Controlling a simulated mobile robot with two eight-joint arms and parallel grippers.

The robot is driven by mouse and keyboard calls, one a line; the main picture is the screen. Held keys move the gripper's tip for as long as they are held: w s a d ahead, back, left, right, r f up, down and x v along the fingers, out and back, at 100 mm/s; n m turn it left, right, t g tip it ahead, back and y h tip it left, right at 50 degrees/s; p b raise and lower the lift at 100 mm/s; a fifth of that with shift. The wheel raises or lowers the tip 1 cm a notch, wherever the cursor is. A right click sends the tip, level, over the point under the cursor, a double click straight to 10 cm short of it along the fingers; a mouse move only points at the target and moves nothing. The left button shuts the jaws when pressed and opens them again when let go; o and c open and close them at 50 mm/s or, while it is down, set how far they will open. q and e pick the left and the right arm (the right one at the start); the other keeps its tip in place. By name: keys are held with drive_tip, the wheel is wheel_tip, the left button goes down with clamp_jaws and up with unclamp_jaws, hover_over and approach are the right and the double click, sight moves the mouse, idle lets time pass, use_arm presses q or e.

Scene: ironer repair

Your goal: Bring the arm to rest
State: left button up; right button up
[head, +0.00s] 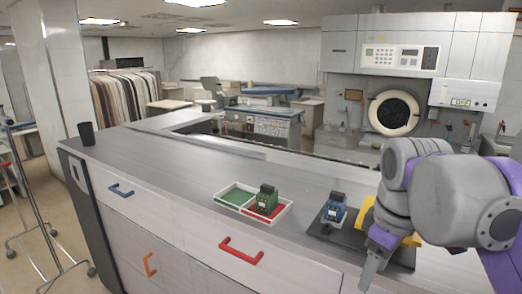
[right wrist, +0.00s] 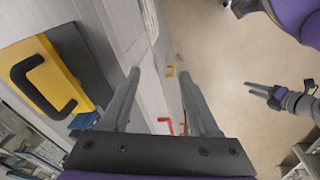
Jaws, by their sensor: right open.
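My right arm reaches in from the right in the head view. Its gripper (head: 374,268) hangs over the front edge of the counter (head: 160,150), pointing down. In the right wrist view the gripper (right wrist: 162,75) has its fingers spread with nothing between them. Another gripper (right wrist: 268,92), seemingly my left, shows small at the right of the right wrist view over the floor; its jaw opening is unclear. My left arm is not in the head view.
A tray (head: 226,203) has green and red compartments; a green device (head: 266,198) stands in the red one. A blue device (head: 335,208) stands on a dark plate (head: 350,238), beside a yellow block (right wrist: 32,72) with a black handle. A dark cup (head: 86,133) stands far left.

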drive_tip(key=s+f+m+t, duration=0.1)
drive_tip(key=s+f+m, duration=0.1)
drive_tip(key=f, duration=0.7)
drive_tip(key=s+a+f+m+t, duration=0.1)
drive_tip(key=s+f+m+t, duration=0.1)
drive_tip(key=f, duration=0.8)
drive_tip(key=s+a+f+m+t, duration=0.1)
drive_tip(key=s+f+m, duration=0.3)
drive_tip(key=f, duration=0.6)
drive_tip(key=shift+s+a+f, duration=0.25)
drive_tip(key=shift+s, duration=0.3)
